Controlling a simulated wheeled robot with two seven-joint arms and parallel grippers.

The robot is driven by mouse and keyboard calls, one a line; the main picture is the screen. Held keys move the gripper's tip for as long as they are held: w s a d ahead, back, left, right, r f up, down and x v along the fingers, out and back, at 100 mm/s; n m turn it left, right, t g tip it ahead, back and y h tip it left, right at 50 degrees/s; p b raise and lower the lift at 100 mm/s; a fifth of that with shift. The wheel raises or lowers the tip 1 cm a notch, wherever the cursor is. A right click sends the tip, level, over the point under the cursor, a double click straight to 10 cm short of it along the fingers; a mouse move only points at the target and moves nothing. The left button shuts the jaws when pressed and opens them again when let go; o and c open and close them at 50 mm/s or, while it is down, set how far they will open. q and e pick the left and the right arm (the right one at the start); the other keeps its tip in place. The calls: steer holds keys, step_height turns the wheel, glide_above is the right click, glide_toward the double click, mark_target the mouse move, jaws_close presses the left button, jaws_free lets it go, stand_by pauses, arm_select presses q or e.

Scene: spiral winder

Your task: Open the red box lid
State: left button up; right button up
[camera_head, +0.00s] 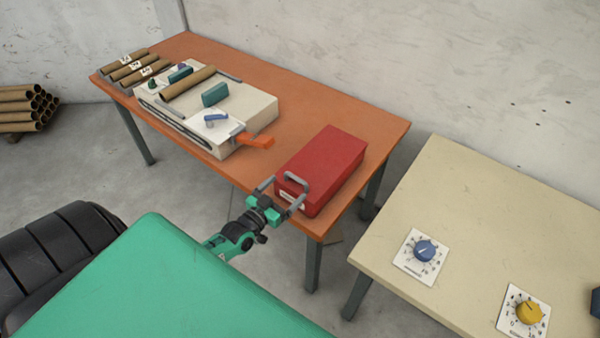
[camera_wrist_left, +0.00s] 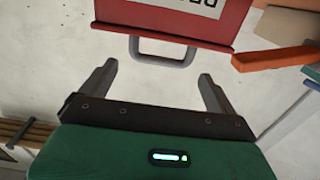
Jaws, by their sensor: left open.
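The red box (camera_head: 321,166) sits on the right end of the orange table, and its lid looks shut. A grey handle (camera_head: 297,183) is on its near face, above a white label. My left gripper (camera_head: 281,190) is open in front of that face, with its two fingers on either side of the handle. In the left wrist view the handle (camera_wrist_left: 163,55) lies ahead of and between the open fingertips (camera_wrist_left: 157,78), apart from both. The red box (camera_wrist_left: 180,18) shows there with part of its label. My right gripper is in neither view.
The winder machine (camera_head: 255,113) stands left of the box, with an orange lever (camera_head: 256,141) sticking out towards it. Cardboard tubes (camera_head: 128,72) lie at the table's far left. A cream table (camera_head: 480,200) with blue and yellow dials is at right.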

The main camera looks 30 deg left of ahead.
mark_target(300, 175)
arm_select(q)
steer(key=w, duration=0.4)
steer(key=w+p, duration=0.1)
steer(key=w, duration=0.2)
steer(key=shift+d, duration=0.3)
steer(key=shift+w, duration=0.5)
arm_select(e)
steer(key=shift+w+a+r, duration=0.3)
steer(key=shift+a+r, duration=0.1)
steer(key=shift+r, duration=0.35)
arm_select(q)
steer(key=shift+c, duration=0.4)
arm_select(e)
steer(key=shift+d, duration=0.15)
